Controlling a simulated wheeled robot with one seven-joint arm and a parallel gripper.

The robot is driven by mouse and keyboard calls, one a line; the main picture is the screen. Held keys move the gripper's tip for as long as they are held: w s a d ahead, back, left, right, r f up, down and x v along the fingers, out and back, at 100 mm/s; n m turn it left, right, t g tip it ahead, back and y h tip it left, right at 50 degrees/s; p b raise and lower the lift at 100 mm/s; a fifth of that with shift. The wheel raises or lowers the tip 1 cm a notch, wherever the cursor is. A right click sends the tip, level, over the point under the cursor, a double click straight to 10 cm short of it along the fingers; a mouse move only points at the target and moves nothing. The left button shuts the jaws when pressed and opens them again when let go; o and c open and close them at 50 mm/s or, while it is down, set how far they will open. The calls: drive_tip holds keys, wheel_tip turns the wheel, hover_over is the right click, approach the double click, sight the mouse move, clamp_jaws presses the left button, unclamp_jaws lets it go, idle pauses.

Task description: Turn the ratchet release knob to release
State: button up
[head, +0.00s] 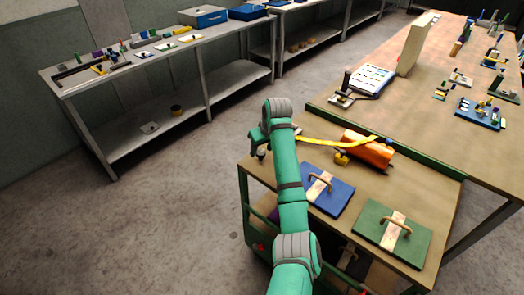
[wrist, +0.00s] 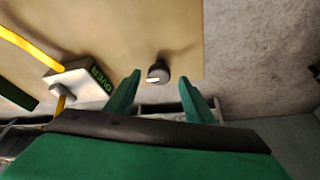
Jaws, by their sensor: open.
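The knob (wrist: 158,74) is small, dark and round with a white mark on its face. In the wrist view it stands near the edge of the tan top, between the two fingertips of my gripper (wrist: 159,79). The green fingers are apart and empty, and I cannot tell whether they touch the knob. In the head view my gripper (head: 259,143) is at the table's left corner, with most of the block hidden by my arm.
On the table, an orange roll (head: 368,151) lies under the yellow strap (head: 325,141). A blue board (head: 340,200) and a green board (head: 415,246), each with a handle, lie nearer. A long workbench (head: 440,75) adjoins behind. Open floor (head: 150,215) lies to the left.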

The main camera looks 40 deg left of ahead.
drive_tip(key=shift+x, duration=0.8)
drive_tip(key=shift+c, duration=0.4)
drive_tip(key=shift+d, duration=0.1)
drive_tip(key=c, duration=1)
drive_tip(key=shift+o, duration=0.3)
